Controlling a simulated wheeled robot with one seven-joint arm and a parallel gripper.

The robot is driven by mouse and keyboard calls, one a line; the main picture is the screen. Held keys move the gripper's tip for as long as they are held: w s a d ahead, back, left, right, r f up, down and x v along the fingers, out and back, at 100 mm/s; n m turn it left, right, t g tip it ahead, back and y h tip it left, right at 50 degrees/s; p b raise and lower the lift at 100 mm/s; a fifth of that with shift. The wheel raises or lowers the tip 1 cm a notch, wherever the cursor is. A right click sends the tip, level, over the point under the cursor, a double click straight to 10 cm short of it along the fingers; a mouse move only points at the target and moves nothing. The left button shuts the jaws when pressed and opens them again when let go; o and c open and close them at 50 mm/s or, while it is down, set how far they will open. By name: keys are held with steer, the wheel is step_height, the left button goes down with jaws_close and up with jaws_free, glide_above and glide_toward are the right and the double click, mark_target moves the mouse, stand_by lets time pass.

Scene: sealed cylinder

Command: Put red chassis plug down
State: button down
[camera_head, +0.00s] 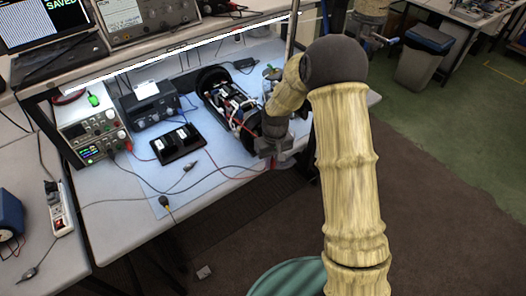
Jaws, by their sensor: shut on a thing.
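My gripper (273,152) is at the right end of the blue work mat (190,197), low over the bench's front edge. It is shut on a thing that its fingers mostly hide. A small red bit (272,164) shows just under the fingertips, which fits the red chassis plug. A dark cable runs across the mat towards it. I cannot tell whether the plug touches the mat. An open dark chassis (228,104) with wires and black wheels stands left of my gripper, close to it.
A black twin-block unit (179,145), a dark blue instrument (150,108) and a light power supply (92,130) stand to the left. Cables and a probe (190,167) lie on the mat. The mat's front left is mostly clear. A shelf crosses above the back.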

steer(key=s+d+f+m+b, duration=0.2)
steer(key=d+f, duration=0.3)
steer(key=f, duration=0.3)
steer(key=s+d+f+m+b, duration=0.2)
steer(key=d+f, duration=0.3)
steer(key=f, duration=0.4)
steer(key=shift+s+f+b, duration=0.15)
steer(key=shift+s+b, duration=0.25)
steer(key=shift+s, duration=0.4)
